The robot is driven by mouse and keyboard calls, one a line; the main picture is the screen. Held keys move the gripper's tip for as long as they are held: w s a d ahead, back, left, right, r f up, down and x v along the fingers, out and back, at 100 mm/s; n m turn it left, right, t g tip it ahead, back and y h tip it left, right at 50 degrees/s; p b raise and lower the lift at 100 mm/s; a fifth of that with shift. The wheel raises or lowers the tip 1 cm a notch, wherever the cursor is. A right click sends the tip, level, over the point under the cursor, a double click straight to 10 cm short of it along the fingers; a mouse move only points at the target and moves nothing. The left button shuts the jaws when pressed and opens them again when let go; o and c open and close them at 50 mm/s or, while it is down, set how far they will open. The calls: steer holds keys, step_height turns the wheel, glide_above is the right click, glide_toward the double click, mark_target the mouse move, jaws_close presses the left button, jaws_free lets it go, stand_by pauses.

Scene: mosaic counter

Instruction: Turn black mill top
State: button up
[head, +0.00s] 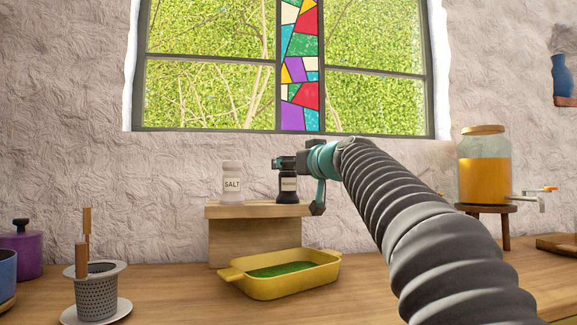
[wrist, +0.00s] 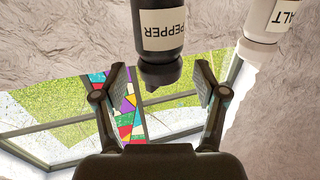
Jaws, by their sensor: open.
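The black pepper mill (head: 288,187) stands upright on a small wooden riser (head: 237,234), with a cream label. Its top is largely hidden by my gripper in the head view. In the wrist view the pepper mill (wrist: 161,34) appears upside down, its dark top between the two fingers with gaps on both sides. My gripper (wrist: 160,85) is open around the top and does not visibly touch it. In the head view my gripper (head: 284,163) is at the height of the mill's top, reaching in from the right.
A white salt mill (head: 233,183) stands left of the pepper mill on the riser. A yellow dish (head: 290,285) with green contents sits in front. A drink jar (head: 484,165) stands on a stool at right. A strainer cup (head: 97,295) is at front left. The window is behind.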

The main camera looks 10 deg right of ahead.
steer(key=v, duration=0.9)
steer(key=shift+s, duration=0.4)
steer(key=shift+r, duration=0.1)
